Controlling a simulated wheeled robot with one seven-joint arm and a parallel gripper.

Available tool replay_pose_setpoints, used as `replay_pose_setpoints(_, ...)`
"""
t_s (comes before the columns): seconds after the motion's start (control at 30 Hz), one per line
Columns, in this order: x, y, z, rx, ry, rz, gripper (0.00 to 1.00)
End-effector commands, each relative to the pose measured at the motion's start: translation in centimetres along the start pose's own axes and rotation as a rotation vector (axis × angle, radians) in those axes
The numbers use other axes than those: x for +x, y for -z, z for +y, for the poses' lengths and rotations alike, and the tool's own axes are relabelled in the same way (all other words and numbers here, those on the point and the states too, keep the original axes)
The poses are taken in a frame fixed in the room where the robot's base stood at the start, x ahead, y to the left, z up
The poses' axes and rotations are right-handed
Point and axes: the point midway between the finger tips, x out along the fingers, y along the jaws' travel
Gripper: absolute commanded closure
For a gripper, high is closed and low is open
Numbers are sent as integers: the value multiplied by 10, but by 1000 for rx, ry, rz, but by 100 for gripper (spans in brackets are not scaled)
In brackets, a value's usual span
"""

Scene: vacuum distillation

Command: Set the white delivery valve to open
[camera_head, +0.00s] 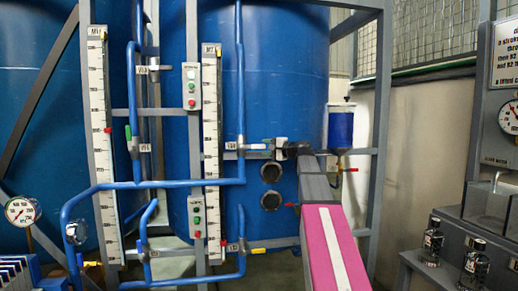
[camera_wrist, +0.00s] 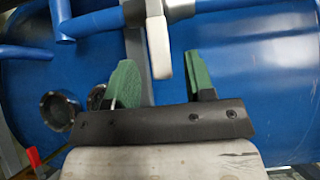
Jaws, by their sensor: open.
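The white delivery valve's handle (camera_head: 257,146) sticks out sideways to the right from a vertical blue pipe (camera_head: 240,90) in front of the large blue tank. In the wrist view the white handle (camera_wrist: 160,48) reaches down from the blue pipe, its end between the green finger pads. My gripper (camera_wrist: 158,65) is open, with a visible gap on both sides of the handle. Whether the handle lies at fingertip depth is hard to tell. In the head view my gripper (camera_head: 289,149) is just right of the handle, its fingers small and unclear.
Two round ports (camera_head: 270,172) are on the tank below my gripper. A yellow handle (camera_head: 258,251) is lower on the same pipework. A red handle (camera_head: 350,170) sits under a small blue vessel at right. A grey frame post (camera_head: 379,110) stands beyond it.

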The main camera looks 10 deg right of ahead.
Motion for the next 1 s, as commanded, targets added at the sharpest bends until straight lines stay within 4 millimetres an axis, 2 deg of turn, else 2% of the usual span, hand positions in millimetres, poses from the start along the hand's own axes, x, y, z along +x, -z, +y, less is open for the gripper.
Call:
replay_pose_setpoints(0.1, 20, 1, 0, 0, -1, -2, 51)
replay_pose_setpoints(0.3, 39, 1, 0, 0, -1, -1, 51)
replay_pose_setpoints(0.67, 43, 0, 1, 0, -1, 0, 51)
replay_pose_setpoints(0.7, 43, 0, 1, 0, -1, 0, 58)
replay_pose_setpoints(0.83, 43, 0, 1, 0, -1, 0, 100)
replay_pose_setpoints(1.0, 43, 0, 0, -1, -2, 0, 100)
